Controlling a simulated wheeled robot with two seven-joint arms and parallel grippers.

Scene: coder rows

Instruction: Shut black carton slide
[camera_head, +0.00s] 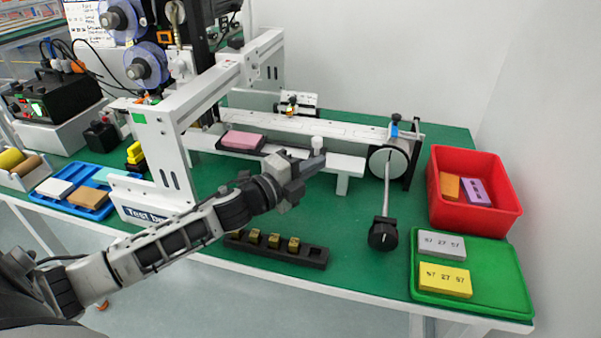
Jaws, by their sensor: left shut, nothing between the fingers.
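A black slide (266,151) sits on the low white bench of the coder, with a pink carton (242,140) lying on it. My left arm comes in from the lower left. My left gripper (318,163) is shut and empty. In the picture it is to the right of the pink carton, in front of the white rail (300,125). A small white knob (317,143) shows just behind the fingers. Whether the gripper touches the knob or the bench, I cannot tell. My arm and gripper hide part of the bench. My right gripper is not in view.
A black rack (310,257) with several brass-coloured blocks lies near the front edge. A black knob on a lever (383,235) hangs at the right. A red bin (475,215) and green tray (500,285) hold blocks. A blue tray (90,214) is at left.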

